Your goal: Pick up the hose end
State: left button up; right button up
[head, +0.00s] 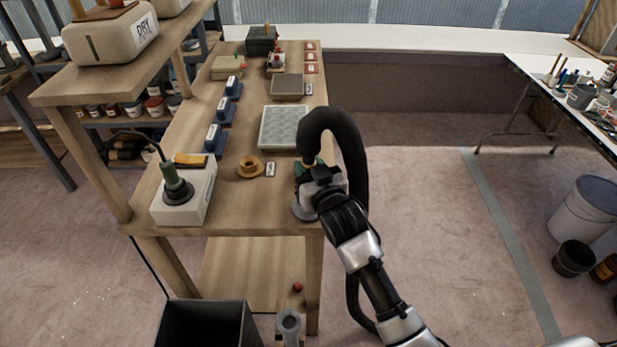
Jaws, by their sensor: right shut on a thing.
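The thick black hose (352,150) rises in a tight arch at the front right corner of the wooden bench. Its far side drops behind my right arm towards the floor. Its near end (309,148) points down into my right gripper (316,176), which is shut on it above the bench top. The fingertips are mostly hidden by the wrist. A green part and a grey round base (304,208) show just beside and below the gripper; I cannot tell whether the hose end touches them. My left gripper is not in view.
The bench (235,205) bears a white box (200,198) with a green tool, a tan ring (250,167), a pale textured panel (283,127) and several blue blocks. A dark bin (205,325) stands in front. The floor to the right is open up to a bucket (582,210).

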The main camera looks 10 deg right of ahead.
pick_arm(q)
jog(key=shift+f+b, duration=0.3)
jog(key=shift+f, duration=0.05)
pick_arm(e)
jog(key=d+r, duration=0.8)
jog(key=d, duration=0.3)
jog(key=shift+w+d, duration=0.15)
jog(key=shift+d, duration=0.2)
